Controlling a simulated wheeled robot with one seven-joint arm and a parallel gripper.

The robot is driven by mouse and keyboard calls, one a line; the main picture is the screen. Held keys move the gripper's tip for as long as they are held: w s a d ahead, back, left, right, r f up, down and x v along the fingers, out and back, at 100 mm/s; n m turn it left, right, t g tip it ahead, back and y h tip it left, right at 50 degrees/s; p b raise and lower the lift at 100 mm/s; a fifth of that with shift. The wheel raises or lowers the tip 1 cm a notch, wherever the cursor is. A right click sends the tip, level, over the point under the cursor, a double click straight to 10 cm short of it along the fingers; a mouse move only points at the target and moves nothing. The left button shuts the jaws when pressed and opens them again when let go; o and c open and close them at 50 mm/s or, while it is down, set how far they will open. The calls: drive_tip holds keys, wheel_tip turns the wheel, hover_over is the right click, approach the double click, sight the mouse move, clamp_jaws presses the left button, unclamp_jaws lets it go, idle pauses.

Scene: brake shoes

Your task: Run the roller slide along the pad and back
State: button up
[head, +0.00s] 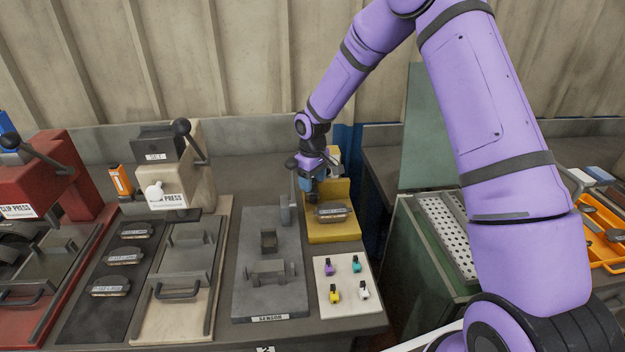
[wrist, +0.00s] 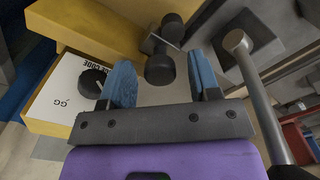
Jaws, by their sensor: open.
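My gripper (head: 308,186) hangs over the yellow station (head: 341,232) in the head view, fingers pointing down. In the wrist view its two blue fingers (wrist: 165,85) are apart, with nothing held between them. A dark round knob on a short bar, perhaps the roller slide (wrist: 160,69), shows beyond the gap between the fingers. I cannot tell whether they touch. A dark pad with a pale label (head: 331,212) lies at the yellow station's front. The wrist view shows the station's white printed plate (wrist: 58,100) and another dark knob (wrist: 93,82). My wrist hides the station's back in the head view.
A grey sensor fixture (head: 269,296) with an upright lever stands left of the yellow station. A white board (head: 345,303) with small coloured pieces lies in front. A cream press (head: 178,170) and red press (head: 62,190) stand further left. A gap separates this bench from the right one.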

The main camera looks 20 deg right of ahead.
drive_tip(key=shift+c, duration=0.4)
clamp_jaws()
drive_tip(key=d, duration=0.3)
drive_tip(key=s+d, duration=0.1)
drive_tip(key=d, duration=0.5)
drive_tip(key=shift+s, duration=0.4)
drive_tip(key=shift+d, duration=0.1)
drive_tip(key=shift+o, duration=0.4)
unclamp_jaws()
wheel_tip(320, 180, up, 11)
drive_tip(key=shift+f, duration=0.1)
